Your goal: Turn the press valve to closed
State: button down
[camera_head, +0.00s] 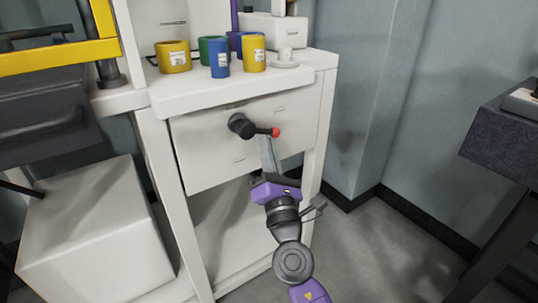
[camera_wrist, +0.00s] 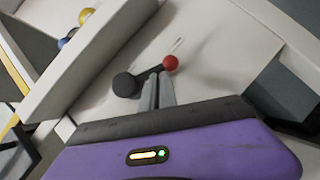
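The press valve is a black round hub (camera_head: 241,125) with a short black lever that ends in a red ball (camera_head: 275,132). It sits on the front panel of the white cabinet, and the lever points right and slightly down in the head view. In the wrist view the hub (camera_wrist: 125,85) is left of the red ball (camera_wrist: 170,62). My gripper (camera_head: 266,140) comes up from below. Its grey fingers (camera_wrist: 158,74) are close together, with tips at the lever just short of the ball. Whether they touch the lever is unclear.
Yellow, green and blue cups (camera_head: 219,58) stand on the cabinet top (camera_head: 230,90) above the panel. A white box (camera_head: 95,225) is at the lower left. A dark speckled block (camera_head: 505,135) is at the right. The floor (camera_head: 390,250) between is clear.

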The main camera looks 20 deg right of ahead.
jog(key=shift+w+d+r, duration=0.2)
jog(key=shift+d+r, duration=0.5)
jog(key=shift+r, duration=0.15)
dwell(0.4)
jog(key=shift+f+b, duration=0.35)
jog(key=shift+f, duration=0.2)
jog(key=s+d+f+b, duration=0.2)
jog(key=s+f+b, duration=0.4)
jog(key=s+f, duration=0.2)
jog(key=shift+s+d+f, duration=0.2)
jog(key=shift+s+d, duration=0.1)
jog(key=shift+d, duration=0.1)
